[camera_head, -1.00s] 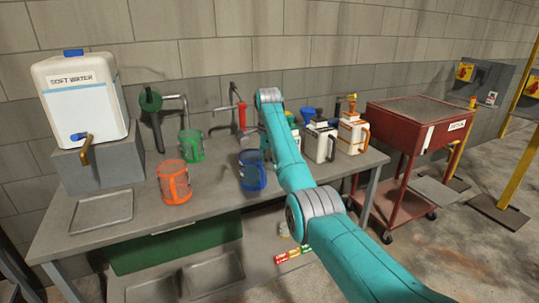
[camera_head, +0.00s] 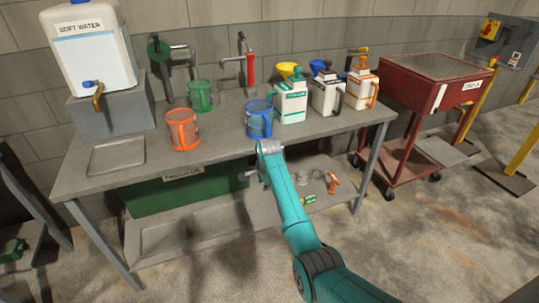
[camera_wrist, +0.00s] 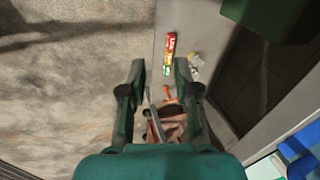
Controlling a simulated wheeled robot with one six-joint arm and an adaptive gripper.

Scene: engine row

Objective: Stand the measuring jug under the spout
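Three measuring jugs stand upright on the bench: an orange one (camera_head: 183,129), a green one (camera_head: 199,96) and a blue one (camera_head: 259,119). A white soft water container (camera_head: 90,55) on a grey block has a brass spout (camera_head: 98,96) above a flat tray (camera_head: 116,156). A green-headed spout (camera_head: 163,58) and a red one (camera_head: 251,70) stand at the back of the bench. No jug stands under the brass spout. My gripper (camera_head: 248,174) is below the bench's front edge, beneath the blue jug. In the wrist view my gripper (camera_wrist: 159,72) is open and empty.
White jugs with teal (camera_head: 291,102), black (camera_head: 327,93) and orange (camera_head: 361,88) trim stand on the right of the bench (camera_head: 220,142). A red cart (camera_head: 424,90) is beyond. Red and green packets (camera_wrist: 169,52) and small items lie below. The front middle of the bench is clear.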

